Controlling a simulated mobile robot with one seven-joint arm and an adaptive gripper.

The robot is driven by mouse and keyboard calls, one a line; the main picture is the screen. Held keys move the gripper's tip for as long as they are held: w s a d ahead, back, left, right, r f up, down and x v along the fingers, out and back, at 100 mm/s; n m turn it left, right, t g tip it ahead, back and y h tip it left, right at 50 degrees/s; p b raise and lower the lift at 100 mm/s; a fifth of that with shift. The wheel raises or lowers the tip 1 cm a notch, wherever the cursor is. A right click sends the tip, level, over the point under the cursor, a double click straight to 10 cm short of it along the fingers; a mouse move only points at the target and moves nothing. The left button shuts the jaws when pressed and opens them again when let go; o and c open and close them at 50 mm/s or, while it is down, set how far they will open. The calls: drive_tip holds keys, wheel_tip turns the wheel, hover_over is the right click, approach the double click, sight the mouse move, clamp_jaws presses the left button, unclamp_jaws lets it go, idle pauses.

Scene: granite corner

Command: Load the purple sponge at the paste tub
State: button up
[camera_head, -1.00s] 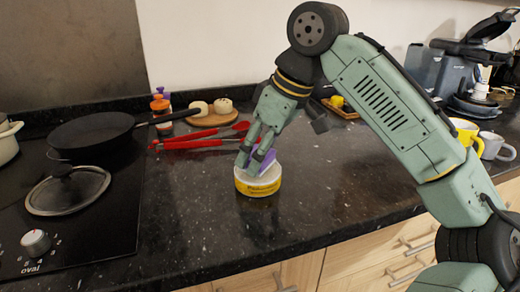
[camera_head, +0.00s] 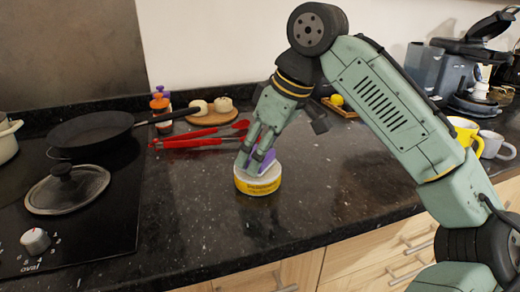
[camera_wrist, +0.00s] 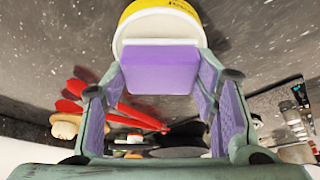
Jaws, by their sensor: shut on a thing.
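The paste tub (camera_head: 258,186) is a low round yellow-and-white tub standing on the dark counter. My gripper (camera_head: 255,161) points down over it and is shut on the purple sponge (camera_head: 266,159). In the wrist view the purple sponge (camera_wrist: 160,68) sits between the fingers of my gripper (camera_wrist: 160,85). The tub (camera_wrist: 150,20) lies right beyond the sponge there, with its pale top partly hidden by it. The sponge's lower end is at the tub's top; I cannot tell how firmly it touches.
Red tongs (camera_head: 195,142) lie behind the tub. A black pan (camera_head: 90,131) and a glass lid (camera_head: 66,190) are on the hob at left. Yellow and grey mugs (camera_head: 494,146) stand at right. The counter in front of the tub is clear.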

drive_tip(key=shift+f, duration=0.5)
idle(1.8)
drive_tip(key=shift+r+p, duration=0.15)
drive_tip(key=shift+p, duration=0.15)
wheel_tip(320, 180, up, 7)
drive_tip(key=p, duration=0.7)
drive_tip(key=shift+s, duration=0.1)
